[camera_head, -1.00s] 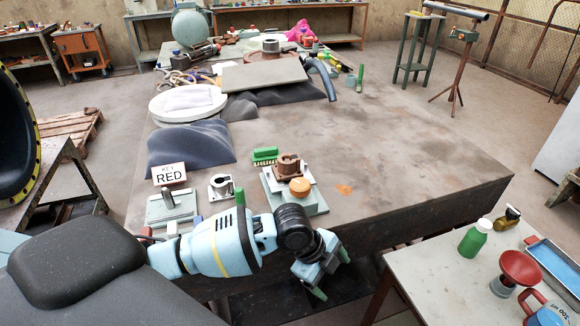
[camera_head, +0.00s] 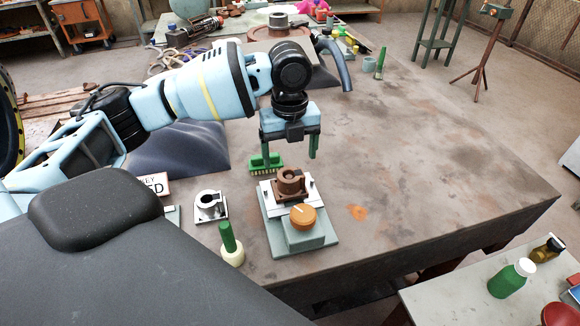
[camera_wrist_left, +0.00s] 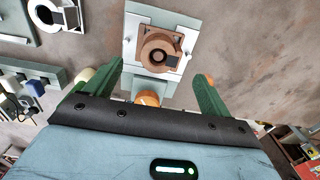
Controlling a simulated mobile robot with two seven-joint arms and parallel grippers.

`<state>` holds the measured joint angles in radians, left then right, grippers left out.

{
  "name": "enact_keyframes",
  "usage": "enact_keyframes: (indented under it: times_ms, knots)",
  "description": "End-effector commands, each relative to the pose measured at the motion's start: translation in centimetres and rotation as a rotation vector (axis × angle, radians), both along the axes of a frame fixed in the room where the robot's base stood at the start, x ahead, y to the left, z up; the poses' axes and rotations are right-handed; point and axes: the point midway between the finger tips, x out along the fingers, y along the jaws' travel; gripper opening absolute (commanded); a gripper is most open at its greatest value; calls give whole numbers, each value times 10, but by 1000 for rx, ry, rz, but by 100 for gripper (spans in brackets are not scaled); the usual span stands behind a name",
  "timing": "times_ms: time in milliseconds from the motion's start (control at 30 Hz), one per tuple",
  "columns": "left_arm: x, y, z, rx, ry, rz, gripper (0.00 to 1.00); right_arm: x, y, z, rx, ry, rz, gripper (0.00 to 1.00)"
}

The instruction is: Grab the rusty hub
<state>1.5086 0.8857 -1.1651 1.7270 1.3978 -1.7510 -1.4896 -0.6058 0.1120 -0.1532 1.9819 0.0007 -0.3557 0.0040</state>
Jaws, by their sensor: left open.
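The rusty hub (camera_head: 291,182) is a brown ring-shaped part on a square base. It sits on a grey-green fixture (camera_head: 309,245) with pale plates and an orange knob (camera_head: 302,217). It also shows in the left wrist view (camera_wrist_left: 160,50), beyond and between the fingers. My left gripper (camera_head: 289,160) is open and empty, its green fingers pointing down above the hub and apart from it. The fingers also show in the left wrist view (camera_wrist_left: 158,82). My right gripper is not in view.
A grey metal hub (camera_head: 209,205) stands left of the fixture, with a green-handled pale tool (camera_head: 230,245) in front of it. A green brush (camera_head: 265,163) lies behind the fixture. The table (camera_head: 430,170) is bare to the right.

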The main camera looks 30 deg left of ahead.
Motion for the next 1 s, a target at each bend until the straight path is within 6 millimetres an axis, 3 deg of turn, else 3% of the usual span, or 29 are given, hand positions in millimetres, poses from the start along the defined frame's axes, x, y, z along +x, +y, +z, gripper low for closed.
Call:
enact_keyframes:
  times_ms: [267,533,733,1000]
  knots:
    - [0,2,1,3,4,-4,83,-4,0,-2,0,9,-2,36]
    - [-1,1,-22,4,5,-3,83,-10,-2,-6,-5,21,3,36]
    - [-1,1,-27,4,3,-3,83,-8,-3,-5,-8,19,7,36]
    - [-1,-1,-62,5,4,-2,83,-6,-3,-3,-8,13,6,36]
